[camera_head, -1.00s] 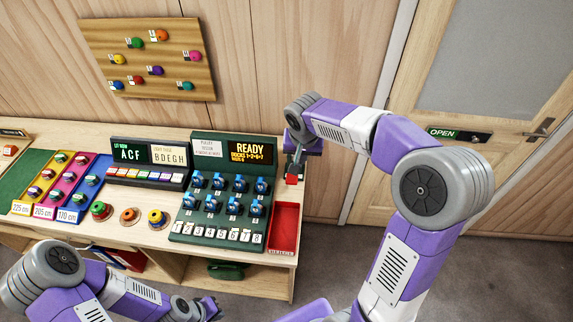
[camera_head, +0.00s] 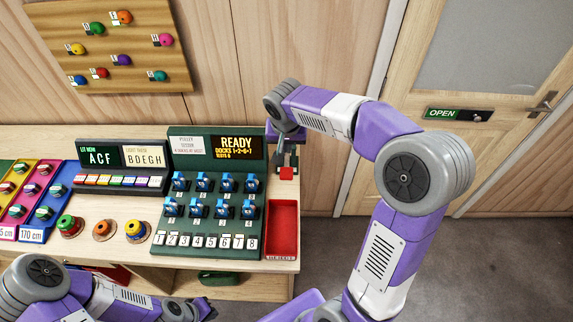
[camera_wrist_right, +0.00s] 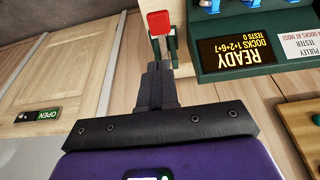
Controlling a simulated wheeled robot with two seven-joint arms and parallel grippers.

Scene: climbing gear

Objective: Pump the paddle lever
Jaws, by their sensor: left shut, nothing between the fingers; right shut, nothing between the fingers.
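The paddle lever has a red paddle (camera_head: 286,173) and stands at the right end of the bench, beside the green pulley tester (camera_head: 215,195). My left gripper (camera_head: 205,309) is shut and empty, low in front of the bench.
The tester's display (camera_head: 237,147) reads READY, docks 1+2+6+7, tests 0. Several blue pulleys sit on the tester. A red tray (camera_head: 282,230) is in front of the lever. A letter panel (camera_head: 120,165) and coloured knobs stand to the left. A door (camera_head: 480,90) is at the right.

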